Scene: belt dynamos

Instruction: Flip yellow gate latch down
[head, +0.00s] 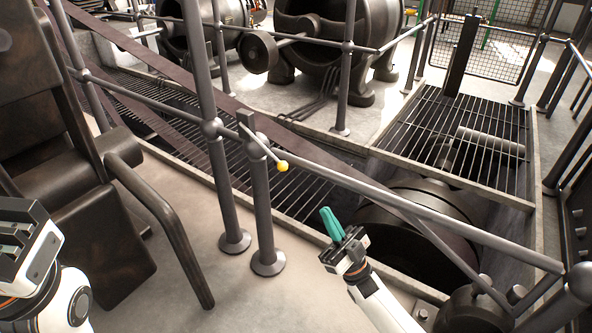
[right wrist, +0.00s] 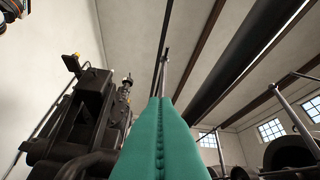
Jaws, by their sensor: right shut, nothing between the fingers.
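The gate latch is a thin grey lever with a yellow knob (head: 282,165) at its end. It sits at the top of a short post in the railing and slants down to the right in the head view. My right gripper (head: 328,222) has teal fingers pressed together, with nothing between them. It is below and to the right of the knob, apart from it. The shut fingers also fill the lower middle of the right wrist view (right wrist: 160,135); I cannot make out the knob there. Part of my left arm shows at the left edge; its fingertips are not visible.
A grey handrail (head: 400,202) runs from the latch post toward the lower right, close to my right gripper. Behind it lie a floor grating (head: 470,140) and a large dark pulley (head: 410,235). A dark machine with a bent bar (head: 165,225) stands at left. Floor before the posts is clear.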

